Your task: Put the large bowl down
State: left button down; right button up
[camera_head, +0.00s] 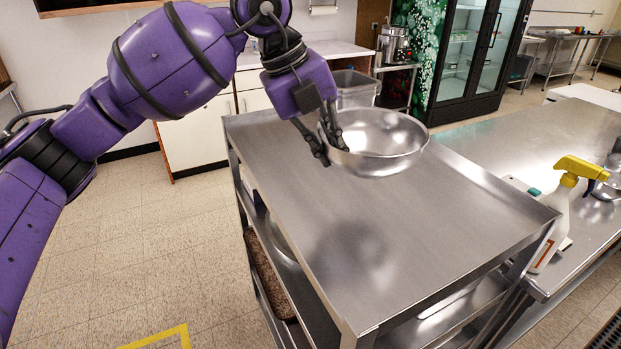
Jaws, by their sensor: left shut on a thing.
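The large bowl (385,150) is shiny metal and shows upright over the far half of the steel cart's top (345,215). My left gripper (326,150) is shut on the bowl's left rim, with its fingers pointing down. A soft dark shadow lies on the cart top nearer to me, apart from the bowl, so the bowl appears to be held above the surface. My right gripper is not in the view.
A grey metal container (355,88) stands behind the bowl at the cart's far end. The near part of the cart top is bare. A steel table (520,150) stands at the right, with a white spray bottle (553,225) with a yellow head near its edge.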

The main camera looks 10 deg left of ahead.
pick_arm(q)
jog(key=a+f, duration=0.1)
jog(key=w+a+f, duration=0.1)
jog(key=f, duration=0.1)
jog(key=a+f, duration=0.1)
jog(key=shift+w+a+f, duration=0.1)
jog(key=shift+w+f, duration=0.15)
jog(key=shift+f, duration=0.1)
jog(key=f, duration=0.3)
jog(key=shift+w+a+f, duration=0.1)
jog(key=shift+a+f, duration=0.15)
jog(key=shift+f, duration=0.15)
jog(key=c, duration=1.8)
grip_release()
jog(key=shift+f, duration=0.1)
jog(key=shift+o, duration=0.2)
jog(key=v, duration=1.2)
